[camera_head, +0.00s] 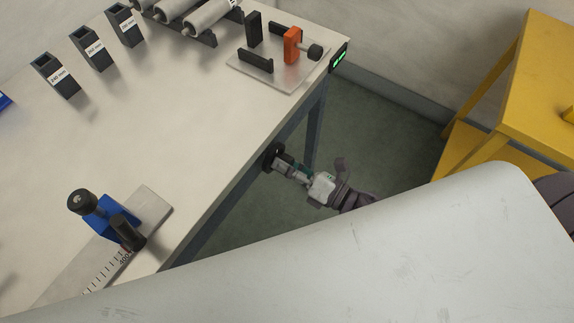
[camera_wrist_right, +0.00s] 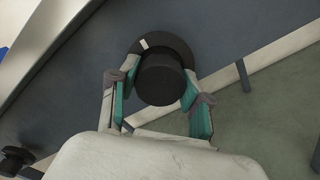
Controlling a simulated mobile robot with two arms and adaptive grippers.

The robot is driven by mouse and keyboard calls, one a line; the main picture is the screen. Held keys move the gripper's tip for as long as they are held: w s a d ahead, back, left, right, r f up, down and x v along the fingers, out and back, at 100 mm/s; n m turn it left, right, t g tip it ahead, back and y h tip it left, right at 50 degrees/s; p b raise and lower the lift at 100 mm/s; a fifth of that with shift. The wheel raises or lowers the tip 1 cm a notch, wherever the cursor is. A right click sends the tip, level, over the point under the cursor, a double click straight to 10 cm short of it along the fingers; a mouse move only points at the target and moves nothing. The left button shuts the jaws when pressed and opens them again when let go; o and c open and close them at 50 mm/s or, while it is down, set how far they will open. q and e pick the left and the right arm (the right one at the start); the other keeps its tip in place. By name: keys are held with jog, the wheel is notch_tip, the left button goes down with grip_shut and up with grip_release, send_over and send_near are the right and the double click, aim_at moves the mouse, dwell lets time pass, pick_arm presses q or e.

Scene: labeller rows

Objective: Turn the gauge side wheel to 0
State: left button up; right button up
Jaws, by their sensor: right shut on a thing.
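The gauge side wheel (camera_head: 271,154) is a dark round wheel on the side of the table, below its right edge. In the right wrist view the wheel (camera_wrist_right: 165,48) shows a wide black disc with a thick black hub (camera_wrist_right: 161,82) in front. A short white mark (camera_wrist_right: 144,44) sits at the disc's upper left. My right gripper (camera_head: 282,163) is at the wheel; its green-padded fingers (camera_wrist_right: 160,94) stand on both sides of the hub and are shut on it. A small black display with green characters (camera_head: 339,59) is at the table's far corner; I cannot read it. My left gripper is not in view.
The pale table (camera_head: 150,130) carries an orange clamp piece on a metal plate (camera_head: 285,75), grey rollers, several labelled dark holders (camera_head: 93,50), and a blue stop (camera_head: 105,215) on a ruler bar. A yellow stand (camera_head: 540,90) is at the right. Green floor lies between.

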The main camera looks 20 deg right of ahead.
jog(key=shift+f+n, duration=0.1)
jog(key=shift+n, duration=0.5)
jog(key=o, duration=1.2)
jog(key=shift+c, duration=0.2)
jog(key=v, duration=1.2)
